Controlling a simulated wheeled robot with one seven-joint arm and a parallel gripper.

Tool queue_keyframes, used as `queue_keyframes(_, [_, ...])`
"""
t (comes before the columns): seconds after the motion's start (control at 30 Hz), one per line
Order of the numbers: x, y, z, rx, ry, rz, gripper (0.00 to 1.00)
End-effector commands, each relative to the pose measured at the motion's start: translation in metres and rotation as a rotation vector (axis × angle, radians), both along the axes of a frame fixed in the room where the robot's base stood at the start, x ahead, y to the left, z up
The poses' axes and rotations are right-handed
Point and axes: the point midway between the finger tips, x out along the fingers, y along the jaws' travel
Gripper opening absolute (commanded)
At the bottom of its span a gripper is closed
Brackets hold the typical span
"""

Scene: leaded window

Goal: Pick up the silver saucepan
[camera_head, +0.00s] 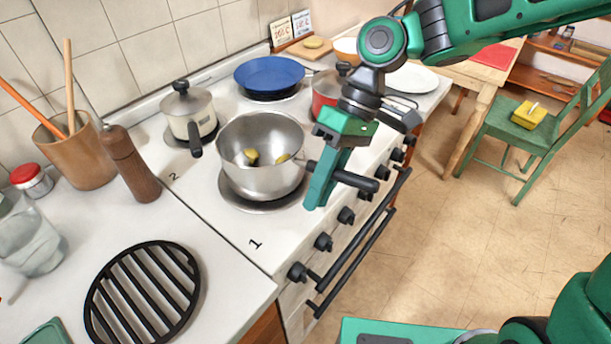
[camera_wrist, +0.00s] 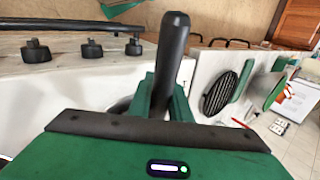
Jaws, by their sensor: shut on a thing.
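The silver saucepan (camera_head: 254,176) stands on the front burner marked 1 in the head view, with some small yellowish items inside. Its black handle (camera_head: 350,180) points right, out over the stove's front edge. My gripper (camera_head: 320,190) is at the handle, with its green fingers around it. In the wrist view the black handle (camera_wrist: 174,45) rises between the green fingers of my gripper (camera_wrist: 165,98), which is shut on it. The saucepan's bowl is mostly hidden behind my gripper in the wrist view. The pan appears to rest on the burner.
A cream pot (camera_head: 190,112) stands behind on the left, a blue pan (camera_head: 270,73) at the back, and a red pot (camera_head: 327,92) right of it. A wooden pepper mill (camera_head: 130,165) and a black trivet (camera_head: 145,290) are on the left counter. Stove knobs (camera_head: 323,242) line the front.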

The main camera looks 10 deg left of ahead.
Motion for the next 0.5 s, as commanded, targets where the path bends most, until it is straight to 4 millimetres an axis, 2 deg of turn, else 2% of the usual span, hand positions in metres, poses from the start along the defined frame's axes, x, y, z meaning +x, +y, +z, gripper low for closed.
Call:
queue_keyframes(0.17, [0.001, 0.001, 0.016, 0.005, -0.004, 0.001, 0.0])
queue_keyframes(0.27, [0.001, 0.001, 0.034, 0.004, -0.008, 0.001, 0.0])
queue_keyframes(0.5, [0.002, 0.0, 0.095, 0.004, -0.009, 0.002, 0.0])
